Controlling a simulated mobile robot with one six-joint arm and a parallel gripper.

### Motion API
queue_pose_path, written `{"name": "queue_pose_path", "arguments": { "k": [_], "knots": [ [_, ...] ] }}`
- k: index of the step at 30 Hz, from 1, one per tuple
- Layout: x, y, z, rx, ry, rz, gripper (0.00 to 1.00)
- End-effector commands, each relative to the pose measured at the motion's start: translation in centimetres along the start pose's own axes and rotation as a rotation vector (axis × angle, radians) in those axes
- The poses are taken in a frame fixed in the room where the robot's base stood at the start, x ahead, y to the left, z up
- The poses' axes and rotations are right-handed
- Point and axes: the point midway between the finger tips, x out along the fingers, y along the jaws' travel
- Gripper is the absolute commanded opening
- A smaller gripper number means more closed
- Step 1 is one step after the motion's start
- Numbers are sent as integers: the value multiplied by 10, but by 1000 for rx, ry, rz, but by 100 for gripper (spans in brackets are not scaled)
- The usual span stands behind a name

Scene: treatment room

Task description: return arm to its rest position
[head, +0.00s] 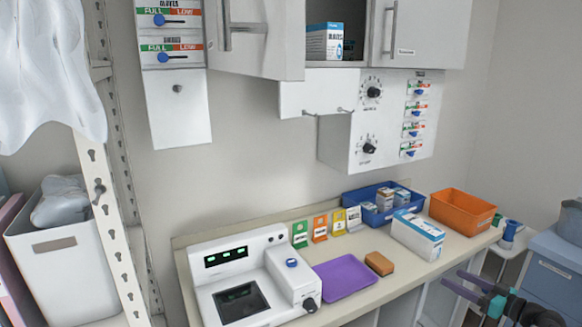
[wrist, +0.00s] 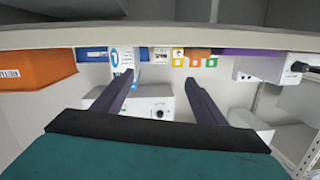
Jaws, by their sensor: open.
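My gripper (head: 453,279) is at the lower right of the head view, in front of the counter's front edge, its two dark fingers pointing left. In the wrist view my gripper (wrist: 158,78) shows its fingers spread wide, with nothing held between them. The picture there is upside down, with the counter along the top. The fingers look clear of the counter items, though the exact gap is hard to judge. Most of my arm is out of view.
The counter (head: 372,277) holds a white device (head: 215,262), a purple tray (head: 345,276), a brown block (head: 379,263), a white-blue box (head: 417,234), a blue bin (head: 353,205) and an orange bin (head: 463,210). A blue-grey cart (head: 550,275) stands at right. Cabinets hang above.

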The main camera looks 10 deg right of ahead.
Motion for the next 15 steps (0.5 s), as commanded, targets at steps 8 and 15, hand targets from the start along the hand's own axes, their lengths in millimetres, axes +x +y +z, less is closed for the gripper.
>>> {"name": "queue_pose_path", "arguments": {
  "k": [8,15],
  "knots": [
    [58,-49,67,150,-151,-82,66],
    [107,-109,140,300,-340,-149,66]
  ]
}}
